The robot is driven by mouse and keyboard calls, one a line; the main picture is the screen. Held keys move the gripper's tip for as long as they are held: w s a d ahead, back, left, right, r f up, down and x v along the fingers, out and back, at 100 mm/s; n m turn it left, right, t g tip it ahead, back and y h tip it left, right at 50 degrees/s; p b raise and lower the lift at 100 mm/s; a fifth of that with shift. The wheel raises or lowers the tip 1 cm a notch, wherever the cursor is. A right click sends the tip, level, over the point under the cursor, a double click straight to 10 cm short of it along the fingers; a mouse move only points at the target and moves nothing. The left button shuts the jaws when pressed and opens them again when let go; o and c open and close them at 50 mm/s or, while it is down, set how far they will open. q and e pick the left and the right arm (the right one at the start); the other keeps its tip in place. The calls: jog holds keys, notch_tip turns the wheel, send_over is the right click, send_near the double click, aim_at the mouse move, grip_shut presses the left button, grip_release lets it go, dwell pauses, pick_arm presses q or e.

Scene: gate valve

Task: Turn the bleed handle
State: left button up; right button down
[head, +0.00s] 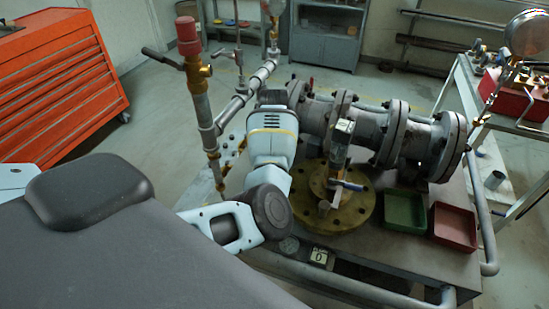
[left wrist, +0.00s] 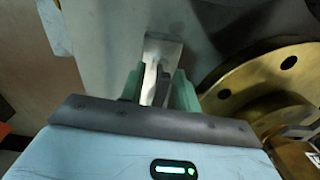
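In the left wrist view, the green-sided fingers of my left gripper (left wrist: 159,82) point down toward a grey surface. A pale flat metal piece (left wrist: 163,49) shows at and between the fingertips. It may be the handle, and I cannot tell whether the fingers press on it. A brass flange (left wrist: 262,78) lies just to the right. In the head view my left arm's pale links cover the spot left of the brass flange (head: 362,212), so the gripper is hidden there. My right gripper is not in view.
A grey flanged pipe (head: 365,130) runs along the back of the bench. A red-capped upright pipe (head: 188,38) stands at its left. A green tray (head: 404,210) and a red tray (head: 454,227) sit at the bench's right. An orange tool cabinet (head: 55,85) stands far left.

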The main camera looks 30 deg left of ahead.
pick_arm(q)
grip_shut()
